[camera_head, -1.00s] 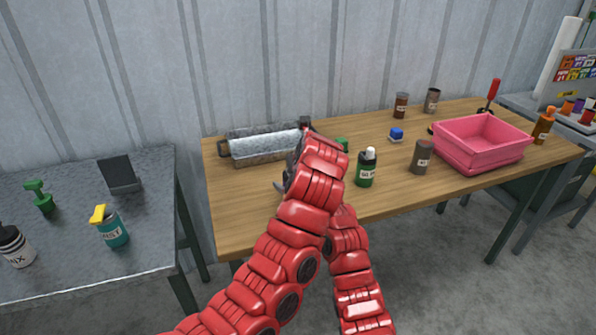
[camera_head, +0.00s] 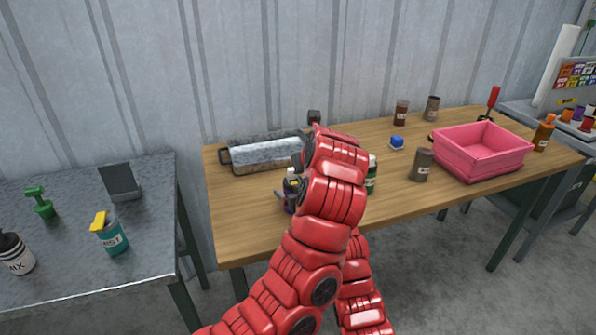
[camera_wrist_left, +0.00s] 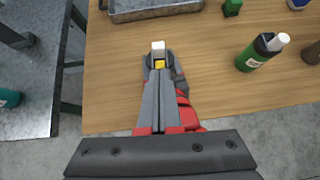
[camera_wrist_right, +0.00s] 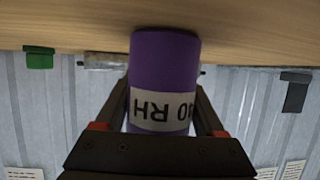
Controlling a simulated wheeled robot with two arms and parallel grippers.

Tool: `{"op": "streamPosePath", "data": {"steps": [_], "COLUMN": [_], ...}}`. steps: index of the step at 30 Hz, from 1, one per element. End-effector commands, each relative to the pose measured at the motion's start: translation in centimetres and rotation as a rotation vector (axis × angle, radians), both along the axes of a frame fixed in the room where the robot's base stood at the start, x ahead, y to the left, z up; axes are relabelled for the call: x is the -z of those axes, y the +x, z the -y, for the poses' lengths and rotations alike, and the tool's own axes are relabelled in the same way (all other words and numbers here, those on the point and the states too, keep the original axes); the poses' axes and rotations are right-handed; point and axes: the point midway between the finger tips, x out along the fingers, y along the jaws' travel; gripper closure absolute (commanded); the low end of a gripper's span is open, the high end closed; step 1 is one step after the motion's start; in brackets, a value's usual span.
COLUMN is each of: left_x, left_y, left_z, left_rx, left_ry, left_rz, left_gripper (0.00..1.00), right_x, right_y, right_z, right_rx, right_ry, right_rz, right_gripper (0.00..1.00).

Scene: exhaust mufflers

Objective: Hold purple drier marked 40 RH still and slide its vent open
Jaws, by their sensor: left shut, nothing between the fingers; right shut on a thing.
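The purple drier (camera_wrist_right: 165,65) fills the middle of the right wrist view, its white label reading 40 RH upside down. My right gripper (camera_wrist_right: 165,100) is shut on its body, one finger on each side. In the left wrist view the drier's top shows a white block (camera_wrist_left: 158,47) and a yellow part (camera_wrist_left: 160,63). My left gripper (camera_wrist_left: 159,78) is shut and empty, its tips close to the yellow part; I cannot tell if they touch. In the head view my left arm hides most of the left gripper; a little of the drier (camera_head: 290,206) shows left of it.
A metal muffler tray (camera_head: 265,152) lies behind on the wooden table. A green bottle (camera_wrist_left: 260,52) and a grey-brown can (camera_head: 421,165) stand to the right, before the pink bin (camera_head: 480,150). The table's front left is clear.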

Motion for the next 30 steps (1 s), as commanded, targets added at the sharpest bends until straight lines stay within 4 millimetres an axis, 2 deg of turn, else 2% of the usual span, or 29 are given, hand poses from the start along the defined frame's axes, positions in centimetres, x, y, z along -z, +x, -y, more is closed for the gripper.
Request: {"op": "streamPosePath", "data": {"steps": [4,12,13,17,18,30], "left_x": [-1.01,-1.12,-1.12,-1.12,-1.12,-1.1], "left_y": [-0.92,-1.14,-1.14,-1.13,-1.13,-1.13], "left_z": [0.23,0.27,0.27,0.28,0.28,0.28], "left_rx": [-0.001,0.0,0.0,0.0,0.0,0.0], "left_ry": [-0.001,-0.001,-0.001,-0.001,-0.001,-0.001], "left_rz": [0.003,0.002,0.002,0.001,0.001,0.001], "left_gripper": [1.0,1.0,1.0,1.0,1.0,1.0], "right_x": [0.08,0.08,0.08,0.06,0.05,-0.39], "right_y": [-0.01,0.0,0.0,0.0,0.0,-0.66], "right_z": [0.04,0.02,0.02,0.02,0.02,0.39], "right_rx": [0.0,0.0,0.0,0.0,0.0,0.0], "right_ry": [-0.001,-0.001,-0.001,0.0,0.0,-0.001], "right_rz": [-0.002,-0.002,-0.002,-0.001,-0.001,0.003], "right_gripper": [0.92,0.92,0.27,0.04,0.0,0.0]}}
